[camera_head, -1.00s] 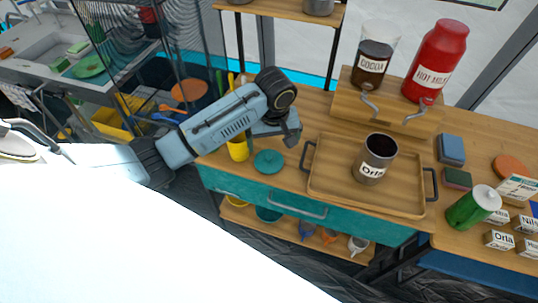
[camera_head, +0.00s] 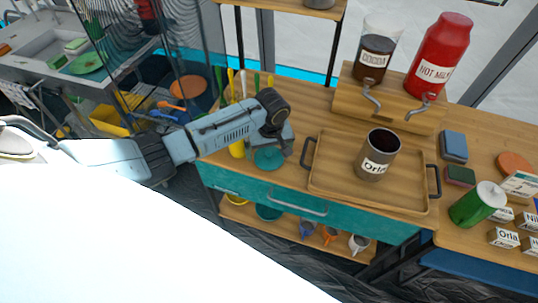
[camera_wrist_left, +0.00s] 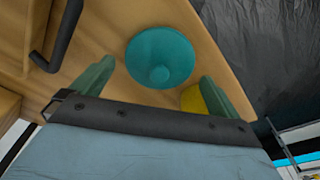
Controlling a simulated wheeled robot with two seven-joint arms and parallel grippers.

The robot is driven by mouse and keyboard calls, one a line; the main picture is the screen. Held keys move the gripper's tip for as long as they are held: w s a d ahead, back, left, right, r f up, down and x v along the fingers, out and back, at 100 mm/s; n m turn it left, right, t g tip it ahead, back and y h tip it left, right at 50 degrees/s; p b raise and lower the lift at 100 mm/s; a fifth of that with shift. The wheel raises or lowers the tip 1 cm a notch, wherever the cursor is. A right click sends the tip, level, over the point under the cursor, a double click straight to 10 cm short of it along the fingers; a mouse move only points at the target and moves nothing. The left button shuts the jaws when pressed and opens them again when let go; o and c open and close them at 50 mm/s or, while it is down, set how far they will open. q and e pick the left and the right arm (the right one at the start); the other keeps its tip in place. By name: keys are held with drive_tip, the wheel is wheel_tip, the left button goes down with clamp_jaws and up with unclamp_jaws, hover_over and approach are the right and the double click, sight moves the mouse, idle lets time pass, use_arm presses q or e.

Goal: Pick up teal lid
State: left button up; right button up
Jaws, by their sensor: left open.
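The teal lid (camera_head: 268,159) lies on the wooden counter, left of the tray, near the counter's front edge. In the left wrist view the round lid (camera_wrist_left: 160,56), with a small knob at its centre, sits just beyond and between the two fingers. My left gripper (camera_head: 282,147) is over the lid, hiding part of it in the head view. In the wrist view my left gripper (camera_wrist_left: 151,78) is open with nothing between its fingers. My right gripper is not in view.
A wooden tray (camera_head: 324,181) with dark handles holds a grey cup (camera_head: 376,158) to the right. A yellow utensil holder (camera_head: 237,149) stands close to the lid's left. A dispenser stand (camera_head: 393,109) with cocoa and hot milk is behind. A teal drawer (camera_head: 348,213) is below.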

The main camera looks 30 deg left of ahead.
use_arm(q)
drive_tip(key=shift+f, duration=0.75)
drive_tip(key=c, duration=1)
drive_tip(key=shift+c, duration=0.4)
